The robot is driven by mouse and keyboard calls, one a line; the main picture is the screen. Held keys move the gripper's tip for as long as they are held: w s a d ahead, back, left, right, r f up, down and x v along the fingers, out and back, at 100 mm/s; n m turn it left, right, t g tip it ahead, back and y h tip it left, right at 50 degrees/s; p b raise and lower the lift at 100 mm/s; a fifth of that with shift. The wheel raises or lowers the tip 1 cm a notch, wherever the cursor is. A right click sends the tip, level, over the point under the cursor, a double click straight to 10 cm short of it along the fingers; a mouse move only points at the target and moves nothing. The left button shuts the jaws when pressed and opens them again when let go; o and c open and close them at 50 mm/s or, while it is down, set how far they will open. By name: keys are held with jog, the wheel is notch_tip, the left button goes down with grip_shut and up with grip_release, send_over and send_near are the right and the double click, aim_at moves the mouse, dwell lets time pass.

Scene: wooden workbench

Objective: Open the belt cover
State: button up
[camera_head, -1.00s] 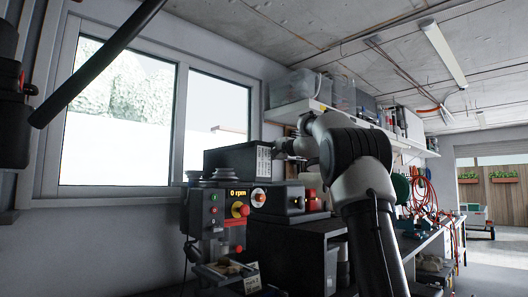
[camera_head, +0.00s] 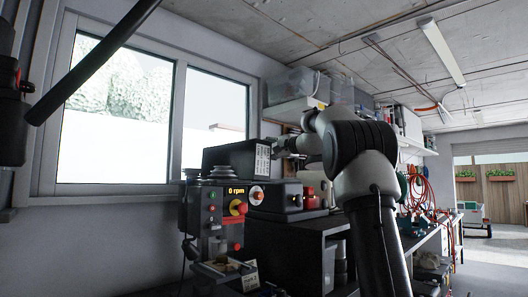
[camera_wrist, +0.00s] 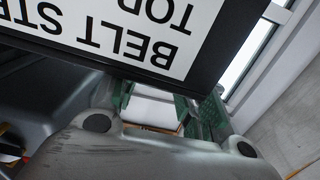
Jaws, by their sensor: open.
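The belt cover (camera_head: 228,157) is a dark box-shaped lid. It sits tilted up above the silver stepped pulleys (camera_head: 205,173) of the drill press, which show below its left end. A white label panel (camera_head: 262,160) is on its right end. The label fills the top of the wrist view, where upside-down "BELT" and "TOP" (camera_wrist: 120,30) can be read. My gripper (camera_head: 284,147) is open, close to the right of the label end. Its grey body fills the bottom of the wrist view.
The drill press front (camera_head: 213,212) has a "0 rpm" display and red and yellow knobs. A dark box with an orange knob (camera_head: 275,198) stands right of it on a black bench (camera_head: 290,235). A loaded shelf (camera_head: 290,115) hangs above my gripper. A window is behind, left.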

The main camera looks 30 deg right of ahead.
jog(key=v, duration=1)
jog(key=s+f+n+g+h, duration=0.1)
jog(key=s+f+n+g, duration=0.2)
jog(key=f, duration=0.7)
jog(key=s+f+g+h, duration=0.1)
jog(key=s+f+g, duration=0.3)
jog(key=f, duration=0.7)
jog(key=s+a+f+n+g+h, duration=0.1)
jog(key=s+a+f+n, duration=0.3)
jog(key=s, duration=0.7)
jog(key=s+a+f+n+g+h, duration=0.1)
jog(key=s+a+f+n+g, duration=0.2)
jog(key=s+f, duration=0.5)
jog(key=s+a+f+n+g+h, duration=0.1)
jog(key=s+a+f+n, duration=0.3)
jog(key=s, duration=0.9)
jog(key=shift+s+a+f+n+g+h, duration=0.4)
jog(key=shift+a+f, duration=0.45)
jog(key=shift+f, duration=0.6)
